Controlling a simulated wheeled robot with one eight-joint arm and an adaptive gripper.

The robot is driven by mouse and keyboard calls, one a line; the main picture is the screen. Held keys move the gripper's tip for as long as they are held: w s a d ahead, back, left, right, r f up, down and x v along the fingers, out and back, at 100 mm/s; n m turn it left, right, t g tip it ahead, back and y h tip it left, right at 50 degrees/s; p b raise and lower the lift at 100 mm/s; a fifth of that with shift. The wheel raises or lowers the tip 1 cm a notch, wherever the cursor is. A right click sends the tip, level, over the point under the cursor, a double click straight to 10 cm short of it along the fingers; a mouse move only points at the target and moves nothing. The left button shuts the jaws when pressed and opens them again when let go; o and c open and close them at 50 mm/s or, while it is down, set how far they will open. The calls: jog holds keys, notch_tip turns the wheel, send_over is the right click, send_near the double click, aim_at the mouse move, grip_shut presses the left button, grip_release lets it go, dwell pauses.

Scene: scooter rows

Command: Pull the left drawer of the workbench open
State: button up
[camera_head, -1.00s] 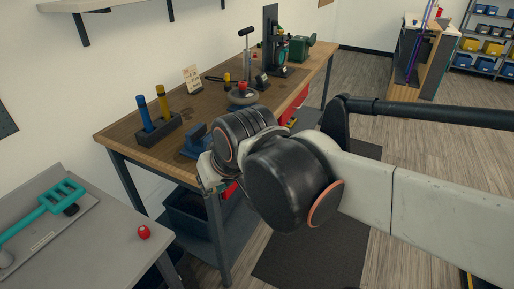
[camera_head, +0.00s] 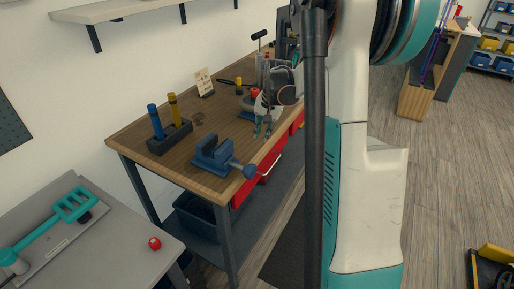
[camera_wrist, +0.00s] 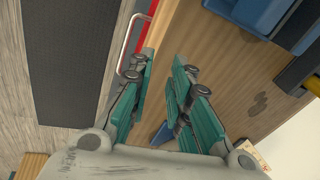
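The wooden workbench (camera_head: 150,125) stands along the wall. Its left drawer (camera_head: 242,192) has a red front under the near front edge and looks closed, with a pale bar handle (camera_head: 271,167). The vise partly hides the drawer. In the wrist view, the handle (camera_wrist: 126,42) and a strip of red drawer front (camera_wrist: 146,22) lie beyond the left finger. My gripper (camera_head: 262,132) hangs over the bench front edge, past the vise.
A blue vise (camera_head: 212,152) sits on the bench's front corner and also shows in the wrist view (camera_wrist: 258,12). A holder (camera_head: 170,138) with blue and yellow tools stands behind it. A grey table (camera_head: 125,240) with a red knob (camera_head: 155,243) is at left.

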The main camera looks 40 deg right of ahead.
jog(key=m, duration=0.2)
send_over(274, 163)
jog(key=s, duration=0.3)
jog(key=s+x, duration=0.1)
jog(key=x, duration=0.4)
jog(key=shift+g, duration=0.3)
jog(key=f+b, duration=0.1)
jog(key=f, duration=0.3)
jog(key=w+f+b, duration=0.1)
jog(key=f+b, duration=0.1)
jog(key=f, duration=0.3)
jog(key=w+f+b, duration=0.1)
jog(key=f, duration=0.3)
jog(key=shift+w+d+f, duration=0.1)
jog(key=shift+w+f, duration=0.15)
grip_shut()
